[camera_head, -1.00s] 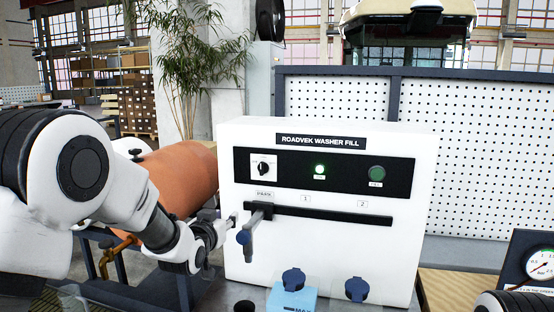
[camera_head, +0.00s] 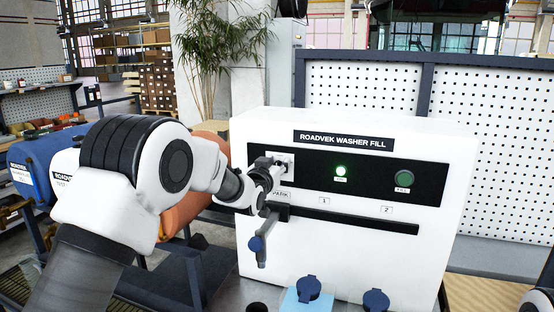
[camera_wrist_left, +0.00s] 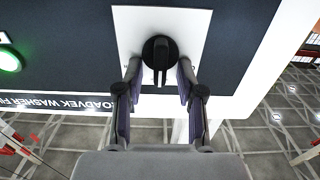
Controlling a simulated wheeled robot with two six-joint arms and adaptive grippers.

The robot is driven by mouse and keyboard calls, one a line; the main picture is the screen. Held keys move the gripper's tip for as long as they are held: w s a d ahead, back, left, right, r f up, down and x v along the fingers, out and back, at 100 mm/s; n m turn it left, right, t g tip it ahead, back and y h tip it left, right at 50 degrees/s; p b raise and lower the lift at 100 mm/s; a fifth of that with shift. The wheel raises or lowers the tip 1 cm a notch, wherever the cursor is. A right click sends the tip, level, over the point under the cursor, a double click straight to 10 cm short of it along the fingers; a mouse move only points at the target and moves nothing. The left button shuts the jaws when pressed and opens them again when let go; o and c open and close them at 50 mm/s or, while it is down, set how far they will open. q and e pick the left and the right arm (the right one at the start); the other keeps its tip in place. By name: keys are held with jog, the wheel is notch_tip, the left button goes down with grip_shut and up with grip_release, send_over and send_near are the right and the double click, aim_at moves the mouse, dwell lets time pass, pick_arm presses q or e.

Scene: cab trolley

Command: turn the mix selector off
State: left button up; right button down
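The mix selector is a black knob (camera_wrist_left: 160,52) on a white square plate (camera_wrist_left: 190,22), at the left end of the dark panel on the white washer fill unit (camera_head: 350,245). My left gripper (camera_wrist_left: 159,72) is open in front of the knob, with one finger on each side and visible gaps between fingers and knob. The knob's bar points toward the gripper's palm in the left wrist view. In the head view my left gripper (camera_head: 274,170) covers the knob, and only part of the plate shows. My right gripper is out of view.
A green lit lamp (camera_head: 341,171) and a darker green button (camera_head: 404,179) sit right of the selector. Two blue caps are lower down.

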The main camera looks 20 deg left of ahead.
pick_arm(q)
jog(key=shift+s+r, duration=0.15)
jog(key=shift+s, duration=0.05)
jog(key=shift+s+r, duration=0.1)
jog(key=shift+s, duration=0.1)
jog(key=shift+c, duration=1)
jog(key=shift+s, duration=0.1)
grip_shut()
